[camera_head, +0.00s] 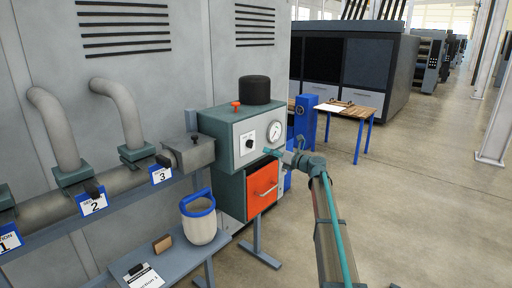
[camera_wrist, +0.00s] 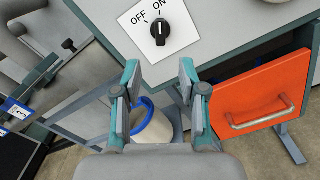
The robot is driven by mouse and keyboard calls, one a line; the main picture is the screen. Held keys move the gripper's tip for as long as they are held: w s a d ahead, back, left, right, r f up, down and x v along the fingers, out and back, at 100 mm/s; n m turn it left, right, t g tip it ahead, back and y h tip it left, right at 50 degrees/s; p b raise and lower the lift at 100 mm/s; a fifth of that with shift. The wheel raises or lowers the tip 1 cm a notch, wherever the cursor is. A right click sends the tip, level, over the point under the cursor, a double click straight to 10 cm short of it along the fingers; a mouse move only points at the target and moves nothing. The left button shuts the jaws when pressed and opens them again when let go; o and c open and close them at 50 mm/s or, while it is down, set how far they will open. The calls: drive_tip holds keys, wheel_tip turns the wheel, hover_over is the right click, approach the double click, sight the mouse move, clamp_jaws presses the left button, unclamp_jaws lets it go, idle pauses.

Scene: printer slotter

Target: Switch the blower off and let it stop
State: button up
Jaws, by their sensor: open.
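The blower unit (camera_head: 230,127) is a grey-green cabinet with a black cylinder on top. Its black rotary switch (camera_wrist: 160,30) sits on a white plate marked OFF on the left and ON on the right in the wrist view. The switch also shows in the head view (camera_head: 249,143). I cannot tell for sure which mark its knob points to. My gripper (camera_wrist: 161,95) is open and empty, apart from the switch, which lies ahead of the fingers. In the head view my gripper (camera_head: 270,152) is in front of the cabinet, right of the switch.
A round gauge (camera_head: 274,131) and a red button (camera_head: 235,104) are on the cabinet. A white bucket with a blue rim (camera_head: 199,222) stands at left, near pipes with numbered tags. Open floor lies at right.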

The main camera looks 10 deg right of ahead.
sight(252, 146)
drive_tip(key=p+x, duration=0.2)
drive_tip(key=x, duration=0.6)
drive_tip(key=shift+w+a, duration=0.2)
drive_tip(key=shift+w, duration=0.15)
drive_tip(key=shift+p+x, duration=0.45)
drive_tip(key=shift+x, duration=0.4)
clamp_jaws()
